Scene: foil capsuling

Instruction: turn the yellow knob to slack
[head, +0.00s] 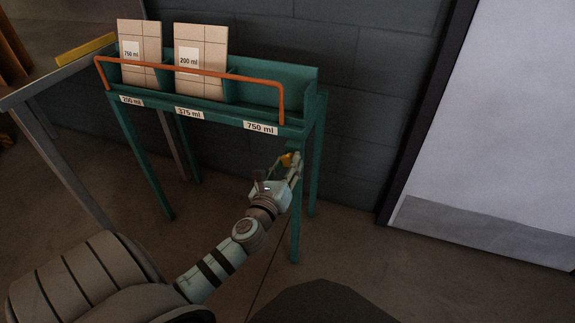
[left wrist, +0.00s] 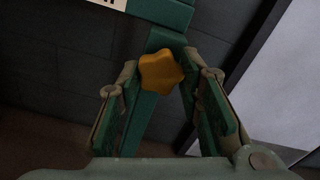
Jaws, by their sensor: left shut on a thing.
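The yellow knob (head: 286,159) is on the front right leg of the green rack, just below the shelf. In the left wrist view the star-shaped knob (left wrist: 161,71) lies between the fingertips of my left gripper (left wrist: 160,80). In the head view my left gripper (head: 293,163) reaches up to the knob and partly hides it. The left gripper is shut on the knob. My right gripper is not in view.
The green rack (head: 222,107) has an orange rail (head: 190,70) and holds two cartons, labelled 750 ml (head: 139,78) and 200 ml (head: 212,88). A grey table (head: 50,85) stands at the left. A pale door (head: 490,120) is at the right.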

